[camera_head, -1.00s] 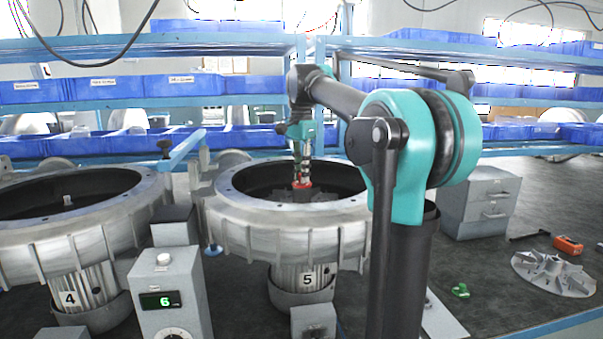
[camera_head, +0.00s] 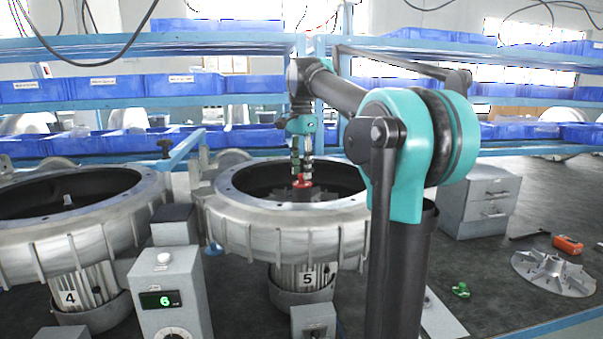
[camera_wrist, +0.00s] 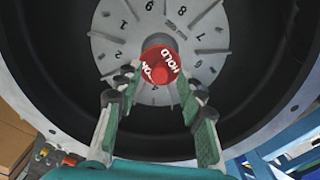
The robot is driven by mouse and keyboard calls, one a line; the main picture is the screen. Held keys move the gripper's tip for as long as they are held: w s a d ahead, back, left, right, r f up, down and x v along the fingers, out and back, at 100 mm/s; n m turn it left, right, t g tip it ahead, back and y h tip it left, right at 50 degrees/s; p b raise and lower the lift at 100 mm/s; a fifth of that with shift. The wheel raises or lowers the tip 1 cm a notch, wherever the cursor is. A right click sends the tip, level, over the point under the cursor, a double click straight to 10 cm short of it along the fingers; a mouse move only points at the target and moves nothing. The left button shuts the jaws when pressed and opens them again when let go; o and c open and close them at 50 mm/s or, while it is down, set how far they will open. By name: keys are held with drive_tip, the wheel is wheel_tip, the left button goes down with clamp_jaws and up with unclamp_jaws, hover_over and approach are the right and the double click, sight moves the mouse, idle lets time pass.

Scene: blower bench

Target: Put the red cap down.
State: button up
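The red cap (camera_wrist: 160,65) with white lettering sits over the centre of a grey numbered impeller (camera_wrist: 112,22) in the wrist view. It also shows as a small red spot (camera_head: 302,183) inside blower housing 5 (camera_head: 236,204) in the head view. My gripper (camera_wrist: 163,88) is open, with its two fingers on either side of the cap and a gap visible on the right side. In the head view my gripper (camera_head: 302,170) is just above the cap. How the cap seats on the hub beneath it is hidden.
Housing 4 (camera_head: 110,215) stands to the left. A control box (camera_head: 172,295) with a green display reading 6 stands in front. A loose impeller (camera_head: 553,272), an orange device (camera_head: 568,245) and a green item (camera_head: 461,290) lie on the bench at right. Blue bins line the back shelves.

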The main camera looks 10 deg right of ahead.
sight(301, 174)
wheel_tip(301, 174, up, 11)
idle(0.4)
